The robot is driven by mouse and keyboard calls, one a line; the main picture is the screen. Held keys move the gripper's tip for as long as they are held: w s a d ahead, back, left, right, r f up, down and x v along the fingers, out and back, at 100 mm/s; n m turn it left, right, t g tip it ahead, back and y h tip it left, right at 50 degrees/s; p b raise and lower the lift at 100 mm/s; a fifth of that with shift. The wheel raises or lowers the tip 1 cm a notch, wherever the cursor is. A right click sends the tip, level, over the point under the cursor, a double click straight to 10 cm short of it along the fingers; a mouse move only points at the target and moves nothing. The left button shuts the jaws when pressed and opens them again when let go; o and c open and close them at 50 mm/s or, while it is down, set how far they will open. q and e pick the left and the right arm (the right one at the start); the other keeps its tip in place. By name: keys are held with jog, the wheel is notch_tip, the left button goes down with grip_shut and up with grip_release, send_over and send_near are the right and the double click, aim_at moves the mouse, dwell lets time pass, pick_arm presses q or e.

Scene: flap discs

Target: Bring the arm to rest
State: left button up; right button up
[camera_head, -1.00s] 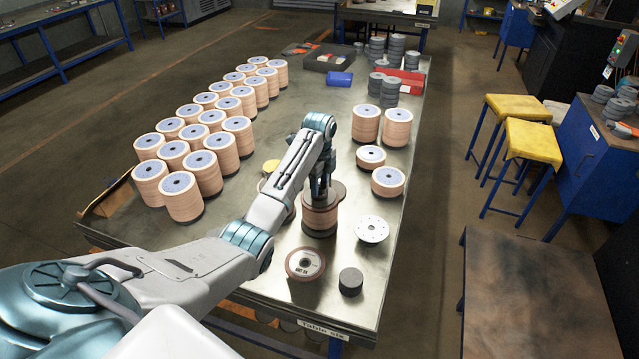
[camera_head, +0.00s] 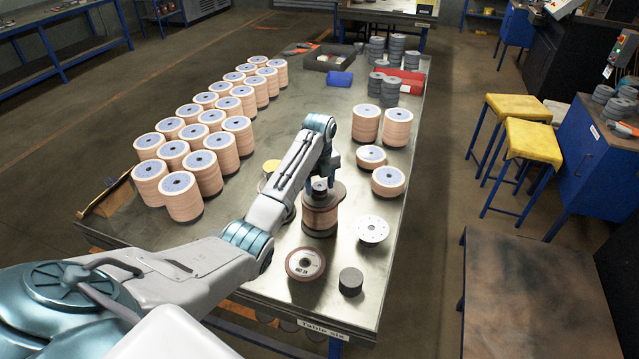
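My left arm comes in from the left and reaches over the table (camera_head: 262,262). My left gripper (camera_head: 322,176) is just above a stack of tan flap discs (camera_head: 320,217) with a dark plate on top. A small dark piece with a pale top (camera_head: 320,187) stands at the stack's centre, below the gripper. The fingers look apart and hold nothing that I can see. The arm's wrist partly hides them. My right gripper is out of view.
Rows of disc stacks (camera_head: 181,197) fill the table's left. Shorter stacks (camera_head: 388,181), a pale round plate (camera_head: 371,229), a red-brown disc (camera_head: 305,264) and a black cylinder (camera_head: 351,282) lie nearby. Yellow stools (camera_head: 532,141) stand to the right.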

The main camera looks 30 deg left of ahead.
pick_arm(q)
notch_tip(320, 180, up, 8)
jog(key=shift+r, duration=0.1)
dwell(0.4)
dwell(0.7)
